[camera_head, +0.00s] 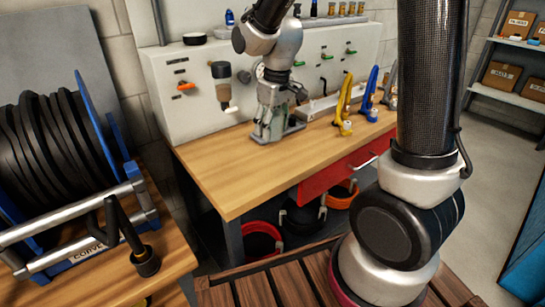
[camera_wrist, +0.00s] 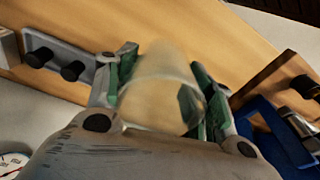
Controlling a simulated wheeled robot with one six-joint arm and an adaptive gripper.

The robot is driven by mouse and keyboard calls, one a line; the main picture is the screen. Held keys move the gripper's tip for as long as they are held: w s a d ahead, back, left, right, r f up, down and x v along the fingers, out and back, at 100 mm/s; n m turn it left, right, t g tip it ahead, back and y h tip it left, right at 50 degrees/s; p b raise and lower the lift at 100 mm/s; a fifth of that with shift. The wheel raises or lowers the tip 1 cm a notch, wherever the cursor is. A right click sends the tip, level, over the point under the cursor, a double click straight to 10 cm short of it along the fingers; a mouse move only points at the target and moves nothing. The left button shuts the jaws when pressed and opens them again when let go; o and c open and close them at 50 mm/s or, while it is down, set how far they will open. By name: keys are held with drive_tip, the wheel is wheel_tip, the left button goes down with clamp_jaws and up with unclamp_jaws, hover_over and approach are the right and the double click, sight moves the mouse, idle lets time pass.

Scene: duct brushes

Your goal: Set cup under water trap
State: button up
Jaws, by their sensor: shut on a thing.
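The water trap (camera_head: 222,85) hangs on the pale panel, a dark-topped bowl with a brownish body and a white outlet (camera_head: 231,110) at its lower end. My gripper (camera_head: 270,118) is right of the trap, low over the workbench. In the wrist view my gripper (camera_wrist: 160,98) has its green-padded fingers on both sides of a pale, see-through cup (camera_wrist: 158,85), shut on it. In the head view the cup cannot be made out clearly among the fingers. The space on the bench under the trap looks empty.
The wooden workbench (camera_head: 215,165) has clear room at its left front. Yellow (camera_head: 344,105) and blue (camera_head: 368,95) clamp-like tools stand to the right. The panel (camera_head: 180,75) rises behind, with an orange-handled valve (camera_head: 186,86) left of the trap. A hose reel (camera_head: 60,140) stands far left.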

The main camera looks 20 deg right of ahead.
sight(270, 161)
wheel_tip(270, 161, down, 9)
drive_tip(key=shift+f, duration=0.1)
idle(0.4)
drive_tip(key=o, duration=1)
drive_tip(key=shift+f, duration=0.1)
